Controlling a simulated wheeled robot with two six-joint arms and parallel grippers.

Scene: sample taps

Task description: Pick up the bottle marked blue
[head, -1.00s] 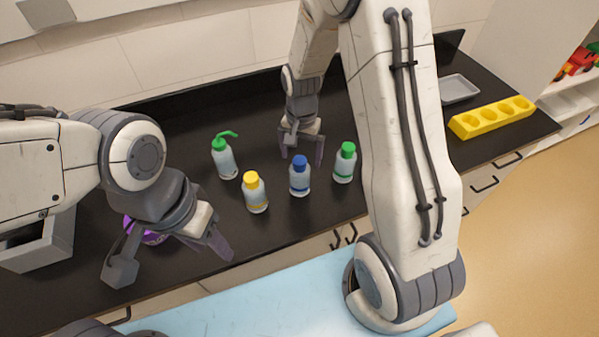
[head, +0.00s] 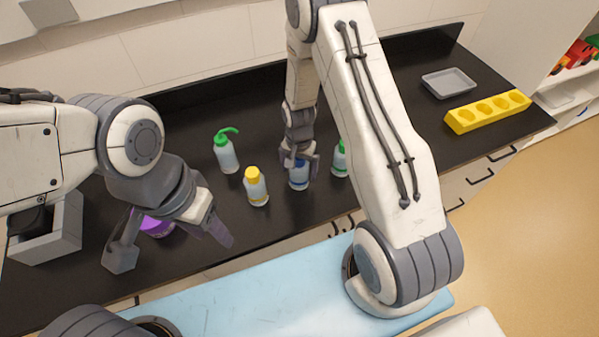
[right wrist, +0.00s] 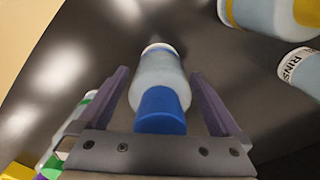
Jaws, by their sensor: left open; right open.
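The bottle marked blue (head: 299,180) is a clear bottle with a blue cap and blue band, upright on the black bench in the head view. It also shows in the right wrist view (right wrist: 160,90), its cap nearest the camera. My right gripper (head: 300,168) is open, above the bottle, and partly hides its cap. In the right wrist view its two fingers (right wrist: 160,105) lie on either side of the bottle, with gaps visible. My left gripper (head: 172,245) is open and empty over the bench's front left, apart from the bottles.
A yellow-capped bottle (head: 256,188) stands left of the blue one, and a green-capped bottle (head: 339,160) right of it, partly behind my arm. A green-spouted wash bottle (head: 226,154), purple object (head: 156,228), grey box (head: 62,240), yellow rack (head: 488,112) and grey tray (head: 448,83) are also there.

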